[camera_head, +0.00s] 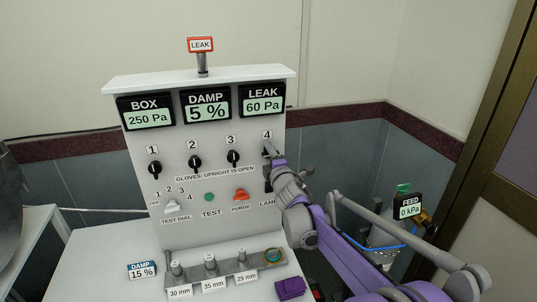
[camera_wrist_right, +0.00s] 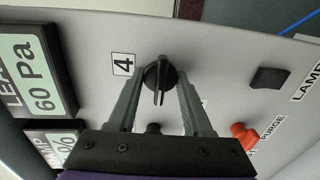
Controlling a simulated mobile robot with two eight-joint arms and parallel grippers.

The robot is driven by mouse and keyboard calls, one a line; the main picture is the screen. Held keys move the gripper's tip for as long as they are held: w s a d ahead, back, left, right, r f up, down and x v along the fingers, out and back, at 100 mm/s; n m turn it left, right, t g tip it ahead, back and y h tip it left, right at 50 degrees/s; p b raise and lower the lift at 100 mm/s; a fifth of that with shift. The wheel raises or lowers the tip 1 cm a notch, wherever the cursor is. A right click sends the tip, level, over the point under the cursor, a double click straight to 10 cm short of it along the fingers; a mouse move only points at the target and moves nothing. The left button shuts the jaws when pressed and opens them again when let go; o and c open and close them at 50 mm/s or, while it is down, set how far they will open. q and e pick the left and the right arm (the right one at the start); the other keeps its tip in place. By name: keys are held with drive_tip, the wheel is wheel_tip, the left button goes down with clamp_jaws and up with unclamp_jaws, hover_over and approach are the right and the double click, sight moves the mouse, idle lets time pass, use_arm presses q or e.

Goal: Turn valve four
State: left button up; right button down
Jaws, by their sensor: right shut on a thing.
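Valve four is a black knob under the label 4 at the upper right of the grey panel. In the right wrist view the knob (camera_wrist_right: 158,78) sits between the two grey fingers of my right gripper (camera_wrist_right: 160,92), which is shut on it. Its ridge runs across the line to the label 4 (camera_wrist_right: 123,64), so it looks sideways rather than upright. In the head view my right gripper (camera_head: 269,154) reaches the panel from the lower right and mostly hides this knob. My left gripper is not in view.
Valves one (camera_head: 154,168), two (camera_head: 195,162) and three (camera_head: 233,158) look upright. Displays read BOX 250 Pa (camera_head: 148,114), DAMP 5 % (camera_head: 207,106) and LEAK 60 Pa (camera_head: 263,102). A red PURGE switch (camera_head: 240,195) lies below.

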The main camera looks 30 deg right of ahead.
drive_tip(key=shift+c, duration=1.6)
unclamp_jaws()
